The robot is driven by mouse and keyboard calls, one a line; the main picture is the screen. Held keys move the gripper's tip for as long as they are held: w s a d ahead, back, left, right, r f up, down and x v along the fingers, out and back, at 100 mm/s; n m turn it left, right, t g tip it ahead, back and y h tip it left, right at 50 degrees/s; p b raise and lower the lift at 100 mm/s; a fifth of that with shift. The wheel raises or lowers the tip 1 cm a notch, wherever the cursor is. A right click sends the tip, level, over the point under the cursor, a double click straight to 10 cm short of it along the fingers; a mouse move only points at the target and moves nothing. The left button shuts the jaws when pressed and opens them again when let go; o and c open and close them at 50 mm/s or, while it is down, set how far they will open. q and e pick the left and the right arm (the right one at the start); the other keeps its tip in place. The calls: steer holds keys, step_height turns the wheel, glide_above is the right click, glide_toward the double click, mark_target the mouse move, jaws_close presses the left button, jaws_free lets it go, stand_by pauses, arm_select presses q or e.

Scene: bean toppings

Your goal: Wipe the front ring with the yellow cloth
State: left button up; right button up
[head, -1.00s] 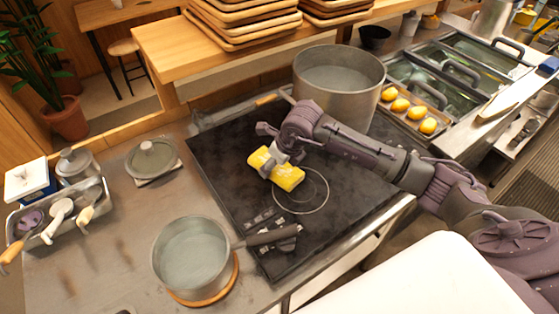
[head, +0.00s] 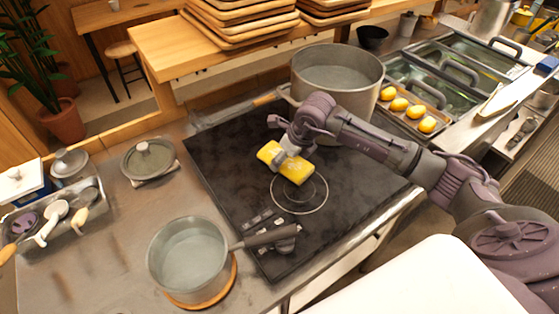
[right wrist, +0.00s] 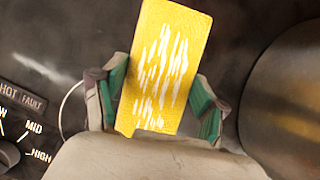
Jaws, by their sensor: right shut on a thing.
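The yellow cloth (head: 298,171) is a thick folded pad, held over the far edge of the front ring (head: 301,213) on the black cooktop. My right gripper (head: 284,158) is shut on it. In the right wrist view the cloth (right wrist: 165,60) has white streaks and sits between the two green-lined fingers (right wrist: 160,100). Part of the ring (right wrist: 66,108) shows there as a thin arc left of the fingers. I cannot tell whether the cloth touches the cooktop. My left gripper is not in view.
A large metal pot (head: 338,75) stands on the cooktop's far side, close to my right arm. A small saucepan (head: 188,255) stands at the front left, its handle reaching over the cooktop's knobs (head: 268,238). The cooktop's left part (head: 222,160) is clear.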

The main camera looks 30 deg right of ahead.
steer(key=shift+d, duration=0.15)
steer(key=shift+r+p, duration=0.6)
steer(key=shift+r, duration=0.2)
steer(key=shift+r+p, duration=1.65)
steer(key=shift+r, duration=1.55)
